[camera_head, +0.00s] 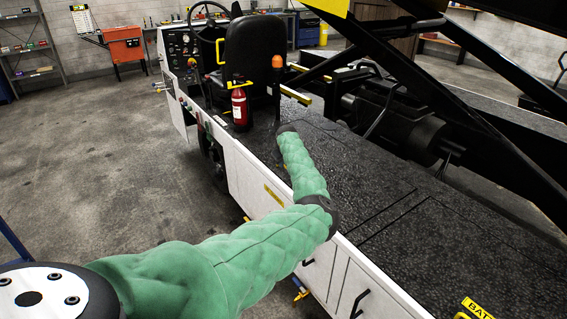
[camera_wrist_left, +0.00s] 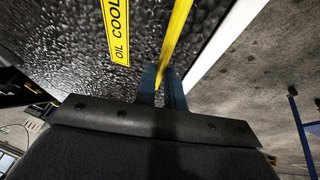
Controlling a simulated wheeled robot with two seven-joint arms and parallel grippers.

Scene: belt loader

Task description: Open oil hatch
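A black textured plate with a yellow label reading "OIL COOL" (camera_wrist_left: 117,30) fills the upper left of the left wrist view. A yellow bar (camera_wrist_left: 175,36) runs over it, close to the white edge. My left gripper (camera_wrist_left: 163,80) has its two blue fingers close on either side of the bar and looks shut on it. In the head view, my green left arm reaches over the black deck (camera_head: 350,165), its dark wrist end near the fire extinguisher. The fingers, oil label and bar are hidden there. My right gripper is not in view.
A red fire extinguisher (camera_head: 239,107) stands by the black seat (camera_head: 252,50), near an orange beacon (camera_head: 278,62). Black lift beams (camera_head: 455,110) cross the right side. The white side panel (camera_head: 250,180) borders open concrete floor (camera_head: 90,150) at left.

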